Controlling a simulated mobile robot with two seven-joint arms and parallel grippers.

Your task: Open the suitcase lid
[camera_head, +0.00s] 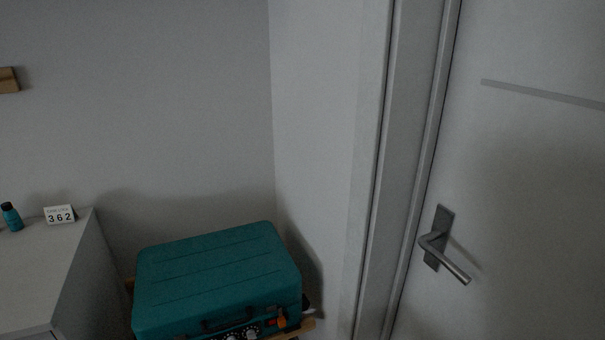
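A teal suitcase (217,272) lies flat at the bottom middle of the head view, on a support with wooden parts. Its lid looks shut, with long grooves across the top. A dark handle (228,319) and an orange tag (281,319) are on its front side. Pale round parts, perhaps latches or dials, show at the bottom edge of the picture, where the suitcase front is cut off. Neither of my grippers is in view.
A grey cabinet (40,268) stands to the left, with a small teal bottle (11,217) and a white number block (60,214) on top. A wall corner lies right of the suitcase. A door with a metal handle (443,255) is at the right.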

